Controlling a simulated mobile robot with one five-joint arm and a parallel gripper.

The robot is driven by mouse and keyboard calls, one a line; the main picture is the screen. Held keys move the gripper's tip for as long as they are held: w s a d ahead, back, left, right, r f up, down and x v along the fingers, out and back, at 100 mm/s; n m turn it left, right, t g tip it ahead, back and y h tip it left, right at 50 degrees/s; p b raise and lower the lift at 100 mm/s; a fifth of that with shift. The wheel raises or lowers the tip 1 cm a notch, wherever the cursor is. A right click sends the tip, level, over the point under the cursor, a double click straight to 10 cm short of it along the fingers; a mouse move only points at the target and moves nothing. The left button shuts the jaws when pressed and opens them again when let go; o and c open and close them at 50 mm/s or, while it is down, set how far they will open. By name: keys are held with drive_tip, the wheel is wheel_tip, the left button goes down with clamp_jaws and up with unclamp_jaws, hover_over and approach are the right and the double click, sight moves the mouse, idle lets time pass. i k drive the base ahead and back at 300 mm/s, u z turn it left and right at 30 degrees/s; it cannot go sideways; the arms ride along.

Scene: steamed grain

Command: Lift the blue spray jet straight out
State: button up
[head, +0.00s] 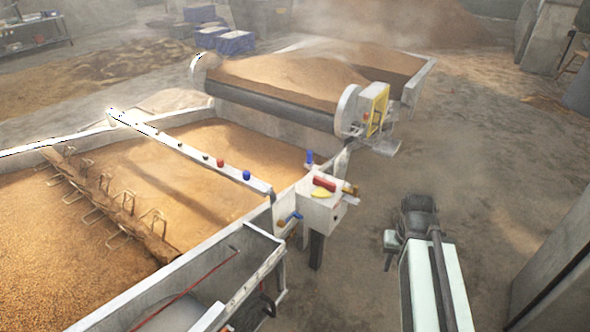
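A white bar (180,142) spans the grain bed, with several small knobs or jets along it. A blue one (246,175) stands near its right end, beside a red one (220,162). Another blue upright piece (309,157) stands at the bed's right corner; I cannot tell for certain which is the spray jet. My arm, pale with a dark end, reaches up from the bottom right. My gripper (390,243) seems to be at its far end, over bare floor, well right of both blue pieces and apart from them. Its fingers are too small to read.
A white control box (321,205) with red, yellow and blue parts stands between my arm and the bed. A roller (270,104) with a yellow-framed end unit (376,108) lies behind. A dark-edged grey block (560,265) stands at right. Floor (480,140) beyond my arm is clear.

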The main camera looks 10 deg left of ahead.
sight(246, 175)
drive_tip(key=z, duration=0.55)
drive_tip(key=i, duration=2.1)
drive_tip(key=u, duration=3.95)
drive_tip(key=i, duration=1.05)
drive_tip(key=u, duration=0.1)
